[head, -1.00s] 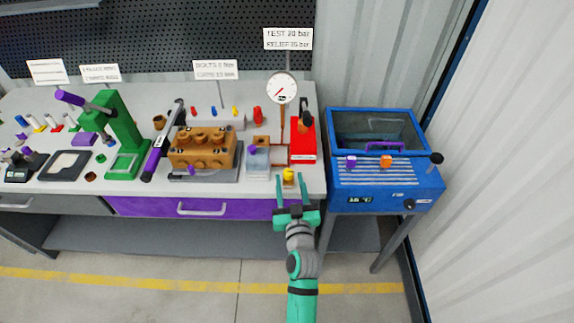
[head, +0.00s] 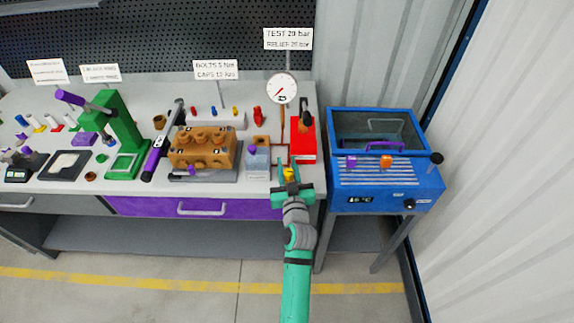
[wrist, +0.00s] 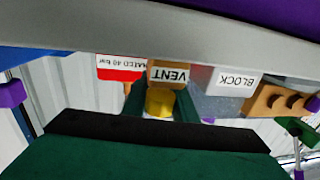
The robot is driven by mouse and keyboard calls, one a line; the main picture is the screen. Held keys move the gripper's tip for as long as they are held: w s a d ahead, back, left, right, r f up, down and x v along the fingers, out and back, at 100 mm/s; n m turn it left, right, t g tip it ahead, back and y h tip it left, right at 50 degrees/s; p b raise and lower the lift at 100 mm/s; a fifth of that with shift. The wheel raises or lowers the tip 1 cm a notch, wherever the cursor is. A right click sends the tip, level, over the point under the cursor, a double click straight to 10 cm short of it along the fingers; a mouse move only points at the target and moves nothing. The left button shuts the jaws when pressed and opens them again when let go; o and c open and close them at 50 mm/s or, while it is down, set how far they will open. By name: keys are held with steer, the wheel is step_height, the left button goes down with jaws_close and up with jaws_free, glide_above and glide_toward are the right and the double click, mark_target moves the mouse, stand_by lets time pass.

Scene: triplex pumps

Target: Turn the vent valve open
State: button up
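The vent valve shows as a yellow knob (wrist: 160,103) below a tan block labelled VENT (wrist: 168,74) in the wrist view, where the labels are upside down. In the head view the yellow knob (head: 289,174) is at the bench's front edge, partly hidden by my gripper. My gripper (head: 289,168) is at the knob, and its green fingers (wrist: 160,100) stand on either side of it. The fingers are apart, with the knob filling most of the gap. I cannot tell whether they touch it.
A red pump unit (head: 302,140) and a pressure gauge (head: 282,88) stand behind the valve. A grey block (head: 257,160) and a brown pump body (head: 203,148) are to the left. A blue bath (head: 385,180) stands close on the right.

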mark_target(290, 178)
steer(key=shift+c, duration=1.3)
steer(key=shift+f+n+y, duration=0.15)
steer(key=shift+n+y, duration=0.25)
steer(key=shift+y, duration=0.3)
steer(key=shift+s+a+n+y, duration=0.1)
steer(key=shift+a+n+y, duration=0.1)
steer(key=shift+n+y, duration=0.25)
steer(key=o, duration=1)
steer(key=shift+o, duration=0.2)
steer(key=v, duration=1)
steer(key=shift+s+d+r, duration=0.1)
steer(key=shift+s+r, duration=0.2)
steer(key=shift+s, duration=0.1)
